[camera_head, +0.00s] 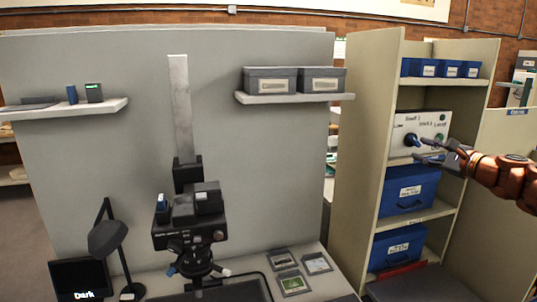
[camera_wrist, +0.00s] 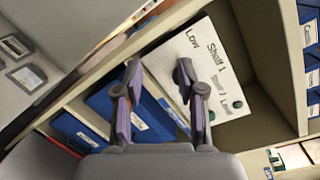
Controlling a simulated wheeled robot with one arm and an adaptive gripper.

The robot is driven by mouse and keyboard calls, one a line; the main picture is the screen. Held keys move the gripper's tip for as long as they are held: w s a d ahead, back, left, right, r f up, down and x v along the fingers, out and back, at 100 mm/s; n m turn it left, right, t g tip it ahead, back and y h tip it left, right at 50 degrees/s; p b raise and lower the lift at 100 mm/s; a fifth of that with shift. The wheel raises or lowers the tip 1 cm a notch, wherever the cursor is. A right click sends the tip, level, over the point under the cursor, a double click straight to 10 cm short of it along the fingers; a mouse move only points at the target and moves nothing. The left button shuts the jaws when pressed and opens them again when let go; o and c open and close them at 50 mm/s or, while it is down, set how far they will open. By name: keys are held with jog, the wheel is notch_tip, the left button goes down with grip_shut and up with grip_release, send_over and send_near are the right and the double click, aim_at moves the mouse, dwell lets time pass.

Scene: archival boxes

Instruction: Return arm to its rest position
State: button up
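My gripper (camera_head: 420,149) is at the right in the head view, at the end of my orange arm, in front of the shelf unit. In the wrist view my gripper (camera_wrist: 166,79) has its two fingers spread apart with nothing between them. Behind the fingers is a white control panel (camera_head: 400,127), lettered with words such as "Low" and "Shelf 1", which also shows in the wrist view (camera_wrist: 207,58). Whether a fingertip touches the panel cannot be told.
The shelf unit (camera_head: 365,110) holds large blue boxes (camera_head: 409,190) below the panel and small blue boxes (camera_head: 424,68) above it. At left stand a copy-stand (camera_head: 181,110), a lamp (camera_head: 107,238) and a wall shelf with grey boxes (camera_head: 270,80).

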jog(key=s+a+r+n+g+y+p, duration=0.1)
jog(key=s+a+n+g+y, duration=0.2)
jog(key=a, duration=0.8)
jog(key=s+a+r+n+g+y+p, duration=0.1)
jog(key=s+a+n+g, duration=0.2)
jog(key=a, duration=0.7)
jog(key=s+a+f+n+g+h+p, duration=0.1)
jog(key=s+a+f+n+g, duration=0.25)
jog(key=s+a, duration=0.3)
jog(key=s+a+f+n+g+h+p, duration=0.1)
jog(key=s+a+f+n+g, duration=0.1)
jog(key=s+a+n, duration=0.45)
jog(key=s+a+f+n+g+h+p, duration=0.1)
jog(key=s+f+g+h, duration=0.1)
jog(key=s+f, duration=0.4)
jog(key=s+a+f+n+g+h+p, duration=0.1)
jog(key=s+a+f+g+h, duration=0.15)
jog(key=s, duration=0.65)
jog(key=s+d+f+n+g+h+p, duration=0.1)
jog(key=s+d+f+h, duration=0.1)
jog(key=s, duration=0.5)
jog(key=s+d+f+n+g+h, duration=0.1)
jog(key=s+d+f+h, duration=0.1)
jog(key=s+d+f, duration=0.2)
jog(key=s+d, duration=0.3)
jog(key=shift+s+f+p, duration=0.15)
jog(key=shift+s+p, duration=0.1)
jog(key=shift+p, duration=0.1)
jog(key=shift+d, duration=0.15)
